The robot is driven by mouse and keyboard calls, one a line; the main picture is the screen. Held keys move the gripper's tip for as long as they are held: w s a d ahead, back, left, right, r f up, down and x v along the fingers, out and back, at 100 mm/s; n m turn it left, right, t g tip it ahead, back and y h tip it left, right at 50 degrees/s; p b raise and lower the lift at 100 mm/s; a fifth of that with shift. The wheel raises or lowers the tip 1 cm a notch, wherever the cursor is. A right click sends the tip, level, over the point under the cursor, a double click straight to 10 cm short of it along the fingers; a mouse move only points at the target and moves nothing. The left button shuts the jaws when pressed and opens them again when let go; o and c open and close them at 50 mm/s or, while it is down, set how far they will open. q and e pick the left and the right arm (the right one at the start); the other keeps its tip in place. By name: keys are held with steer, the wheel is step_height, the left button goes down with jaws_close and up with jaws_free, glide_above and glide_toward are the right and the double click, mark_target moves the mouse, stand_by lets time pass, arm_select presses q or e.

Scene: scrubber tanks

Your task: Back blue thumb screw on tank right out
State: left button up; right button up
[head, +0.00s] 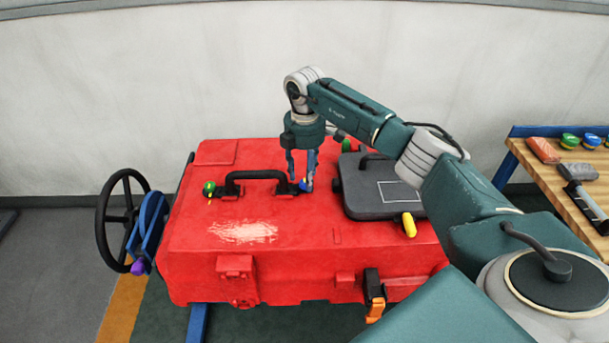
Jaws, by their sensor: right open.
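A red tank (200,262) stands in front of me with a black handle (255,175) on its top. A small blue thumb screw (303,186) sits at the right end of this handle, on the tank top. My right gripper (301,184) points straight down over it. Its fingers are open, one on each side of the screw, and partly hide it. I cannot tell whether they touch it. A green screw (209,187) sits at the handle's left end. My left gripper is not in view.
A dark grey lid (375,203) with a yellow latch (409,225) is on the tank's right part. A black handwheel (104,220) stands at the left. A wooden bench (560,178) with tools and coloured pieces is at the right. A wall is behind.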

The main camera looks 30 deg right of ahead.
steer(key=shift+f, duration=0.7)
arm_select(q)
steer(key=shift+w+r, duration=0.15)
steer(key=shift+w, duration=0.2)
arm_select(e)
steer(key=shift+f, duration=0.15)
jaws_close()
